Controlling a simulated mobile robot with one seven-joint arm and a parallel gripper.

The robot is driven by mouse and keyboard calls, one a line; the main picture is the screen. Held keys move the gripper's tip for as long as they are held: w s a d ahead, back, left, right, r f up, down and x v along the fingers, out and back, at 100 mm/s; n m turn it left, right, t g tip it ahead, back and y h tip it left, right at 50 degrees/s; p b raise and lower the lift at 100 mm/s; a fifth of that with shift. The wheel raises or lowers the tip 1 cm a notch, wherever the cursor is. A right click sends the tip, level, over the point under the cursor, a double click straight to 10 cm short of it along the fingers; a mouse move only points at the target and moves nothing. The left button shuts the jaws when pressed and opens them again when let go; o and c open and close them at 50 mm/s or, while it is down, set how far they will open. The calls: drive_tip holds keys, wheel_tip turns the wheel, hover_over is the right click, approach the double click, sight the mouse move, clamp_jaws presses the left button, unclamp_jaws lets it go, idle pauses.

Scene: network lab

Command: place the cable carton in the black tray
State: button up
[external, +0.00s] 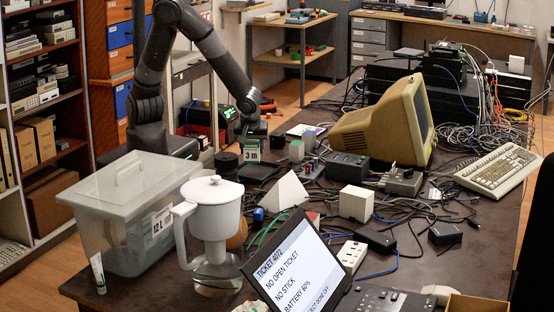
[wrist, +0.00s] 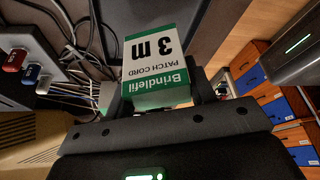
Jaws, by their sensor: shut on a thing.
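The cable carton (external: 251,151) is a small white and green box marked "3 m". In the wrist view the carton (wrist: 157,68) reads "Brindlefil patch cord", upside down. My gripper (external: 254,130) is shut on it, with dark fingers at either side of the box in the wrist view (wrist: 163,97). A low, flat black item (external: 259,172) that looks like the black tray shows just below the carton in the external view. I cannot tell whether the carton touches it. The tray's inside is hard to make out.
A clear lidded bin (external: 125,225) and a white jug (external: 213,215) stand in front, left of the laptop (external: 305,262). A white wedge (external: 285,192), small boxes and loose cables crowd the table to the right. A beige monitor (external: 385,125) stands behind them.

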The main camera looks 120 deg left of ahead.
drive_tip(key=shift+w+a+f, duration=0.15)
drive_tip(key=shift+a+f, duration=0.35)
drive_tip(key=shift+a, duration=0.35)
drive_tip(key=shift+f, duration=2.05)
drive_tip(key=shift+f, duration=0.1)
drive_tip(key=o, duration=1.1)
drive_tip(key=shift+c, duration=0.2)
